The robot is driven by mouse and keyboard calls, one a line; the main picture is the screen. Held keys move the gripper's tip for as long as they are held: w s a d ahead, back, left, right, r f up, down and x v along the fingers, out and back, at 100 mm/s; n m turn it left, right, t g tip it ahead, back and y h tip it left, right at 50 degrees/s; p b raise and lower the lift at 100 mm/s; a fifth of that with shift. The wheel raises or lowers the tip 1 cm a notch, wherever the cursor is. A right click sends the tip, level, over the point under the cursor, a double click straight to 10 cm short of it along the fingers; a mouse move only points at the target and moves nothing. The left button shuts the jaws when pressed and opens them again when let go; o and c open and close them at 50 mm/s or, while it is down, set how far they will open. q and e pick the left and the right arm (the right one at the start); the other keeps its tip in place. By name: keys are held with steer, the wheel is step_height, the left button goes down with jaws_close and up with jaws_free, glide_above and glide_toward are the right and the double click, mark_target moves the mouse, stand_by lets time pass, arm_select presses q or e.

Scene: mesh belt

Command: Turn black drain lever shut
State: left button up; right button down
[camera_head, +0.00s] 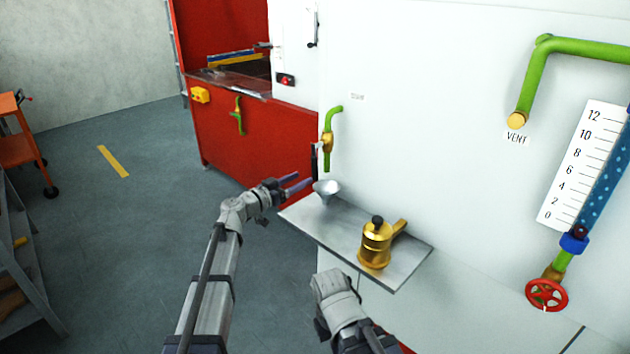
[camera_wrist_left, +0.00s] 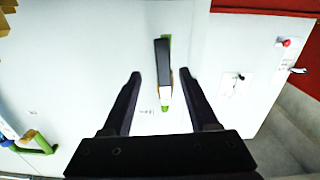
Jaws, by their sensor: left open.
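The black drain lever (camera_head: 314,160) hangs down beside a brass valve (camera_head: 327,143) on a green pipe (camera_head: 334,115) on the white wall. In the left wrist view the black lever (camera_wrist_left: 162,62) lies lengthwise between the two fingers, with a pale piece at one end and green pipe behind it. My left gripper (camera_head: 303,181) is open, its fingertips just below the lever in the head view. The fingers (camera_wrist_left: 159,74) stand on both sides of the lever with gaps, touching neither side. Part of my right arm shows at the bottom; its gripper is not visible.
A grey shelf (camera_head: 320,232) below the valve holds a metal funnel (camera_head: 326,189) and a brass pot (camera_head: 376,247). A red cabinet (camera_head: 240,150) with another green valve (camera_head: 238,118) stands to the left. A red handwheel (camera_head: 546,295) is at right.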

mark_target(314, 170)
arm_select(q)
steer(key=shift+w+a+x, duration=0.1)
steer(key=shift+x, duration=1.85)
steer(key=shift+w+a+x, duration=0.1)
steer(key=shift+x, duration=1.85)
steer(key=shift+r, duration=0.15)
jaws_close()
